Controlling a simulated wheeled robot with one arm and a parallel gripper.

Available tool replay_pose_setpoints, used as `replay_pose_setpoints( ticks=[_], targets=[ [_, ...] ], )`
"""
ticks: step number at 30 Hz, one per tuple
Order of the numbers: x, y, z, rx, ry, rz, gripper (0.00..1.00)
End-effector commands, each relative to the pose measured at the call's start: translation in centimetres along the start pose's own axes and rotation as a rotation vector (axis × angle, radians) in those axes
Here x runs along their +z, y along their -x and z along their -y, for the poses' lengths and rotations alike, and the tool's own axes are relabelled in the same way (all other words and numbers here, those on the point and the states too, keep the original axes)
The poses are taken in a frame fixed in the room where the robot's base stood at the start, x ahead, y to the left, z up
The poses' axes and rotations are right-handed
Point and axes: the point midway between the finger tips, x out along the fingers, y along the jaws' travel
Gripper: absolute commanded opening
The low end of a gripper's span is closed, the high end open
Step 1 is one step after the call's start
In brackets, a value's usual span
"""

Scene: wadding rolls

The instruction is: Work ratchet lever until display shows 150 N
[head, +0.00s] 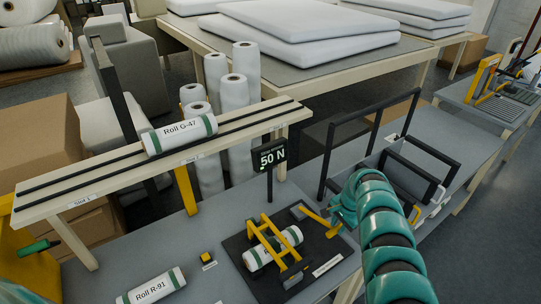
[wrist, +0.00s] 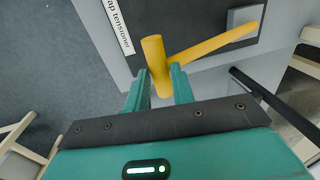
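The display (head: 271,157) on a post reads 50 N. Below it, the strap tensioner (head: 268,244) has a yellow frame around a white roll with green bands (head: 272,250) on a dark base plate. The yellow ratchet lever (head: 318,217) reaches right from a grey block on that plate. My gripper (head: 338,222) is at the lever's outer end, partly hidden by my teal arm.
Roll R-91 (head: 152,287) lies on the grey bench at the front. Roll G-47 (head: 180,134) lies on the slotted rail (head: 95,185). A small yellow block (head: 206,256) sits left of the tensioner. Black frames (head: 367,150) stand on the bench to the right. White rolls (head: 233,92) stand behind.

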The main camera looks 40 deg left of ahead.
Motion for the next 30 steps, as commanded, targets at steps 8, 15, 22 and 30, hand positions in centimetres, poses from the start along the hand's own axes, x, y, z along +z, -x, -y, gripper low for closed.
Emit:
replay_pose_setpoints(
  ticks=[8,15,22,30],
  targets=[
    [0.0,2.0,1.0,0.001,0.001,0.0,0.24],
    [-0.1,3.6,1.9,0.0,0.001,-0.001,0.24],
    [-0.1,5.2,2.8,-0.002,0.002,-0.002,0.24],
    [-0.1,6.7,3.4,-0.001,0.001,-0.002,0.24]
  ],
)
